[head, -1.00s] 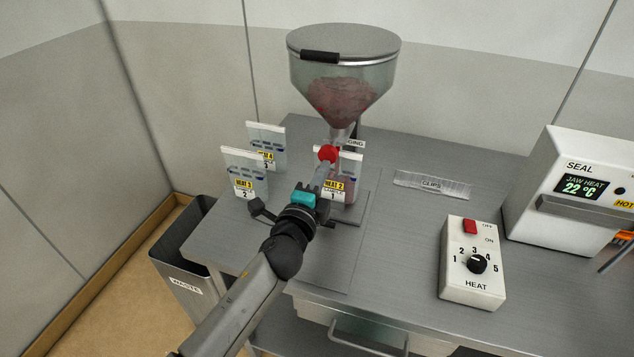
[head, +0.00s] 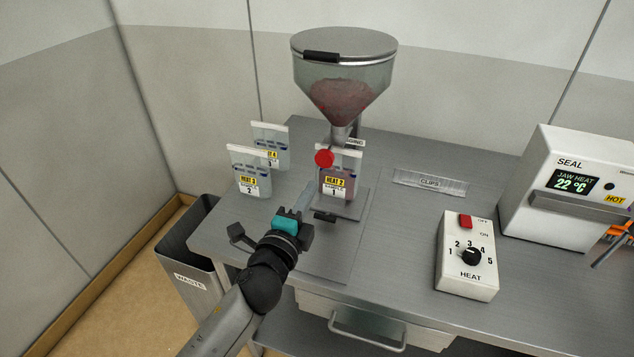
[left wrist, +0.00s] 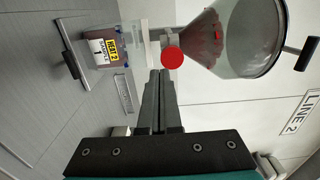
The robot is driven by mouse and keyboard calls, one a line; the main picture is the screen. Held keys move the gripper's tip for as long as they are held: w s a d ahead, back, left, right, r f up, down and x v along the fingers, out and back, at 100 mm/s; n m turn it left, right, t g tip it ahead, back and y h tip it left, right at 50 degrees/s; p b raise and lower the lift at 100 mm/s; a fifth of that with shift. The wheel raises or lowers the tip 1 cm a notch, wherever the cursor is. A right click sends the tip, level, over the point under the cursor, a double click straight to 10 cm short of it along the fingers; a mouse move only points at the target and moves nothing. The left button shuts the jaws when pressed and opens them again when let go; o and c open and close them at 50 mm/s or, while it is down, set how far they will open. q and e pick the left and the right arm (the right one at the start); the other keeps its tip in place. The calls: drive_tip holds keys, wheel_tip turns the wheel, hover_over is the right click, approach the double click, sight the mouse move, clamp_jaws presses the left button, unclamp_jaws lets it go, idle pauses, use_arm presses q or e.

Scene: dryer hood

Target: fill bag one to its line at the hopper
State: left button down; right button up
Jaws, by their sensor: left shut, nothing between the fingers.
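The clear hopper (head: 343,85) holds dark red material and has a red knob (head: 324,158) at its spout. Bag one (head: 338,180), labelled HEAT 2 and SAMPLE 1, stands upright under the spout. Reddish material shows in it, with blue marks near its upper part; I cannot tell the exact level against the line. In the left wrist view bag one (left wrist: 103,48) appears sideways, its upper part clear. My left gripper (head: 308,190) is shut and empty, in front of and left of bag one, apart from the red knob (left wrist: 173,58). My right gripper is out of view.
Bag two (head: 250,172) and another bag (head: 270,147) stand left of the hopper. The clips tray (head: 430,183), heat control box (head: 467,257) and sealer (head: 570,190) lie right. A waste bin (head: 190,262) stands beside the bench's left edge.

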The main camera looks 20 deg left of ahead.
use_arm(q)
drive_tip(key=s, duration=0.5)
drive_tip(key=shift+s, duration=0.2)
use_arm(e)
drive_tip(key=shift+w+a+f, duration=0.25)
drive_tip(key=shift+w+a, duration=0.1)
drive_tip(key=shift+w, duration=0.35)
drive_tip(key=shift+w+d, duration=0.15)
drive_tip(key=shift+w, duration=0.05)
